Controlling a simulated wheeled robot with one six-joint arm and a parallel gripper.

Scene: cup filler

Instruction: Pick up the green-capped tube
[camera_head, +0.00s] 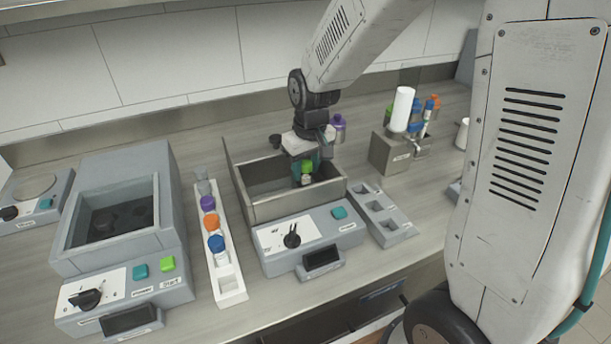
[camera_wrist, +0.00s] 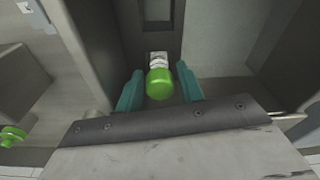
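The green-capped tube (camera_head: 307,167) is at the open metal basin (camera_head: 262,208) of the middle machine, with a pale label below its cap. In the wrist view the green cap (camera_wrist: 160,84) lies between my gripper's two teal fingers, with a narrow gap showing on each side. My gripper (camera_head: 304,172) points down into the basin around the tube and looks open. The tube's lower part is hidden in both views.
A white rack (camera_head: 228,280) with purple, orange and blue capped tubes stands left of the basin. A grey slotted holder (camera_head: 393,228) is to its right. A larger grey machine (camera_head: 118,215) stands at left. A purple-capped bottle (camera_head: 338,128) is behind.

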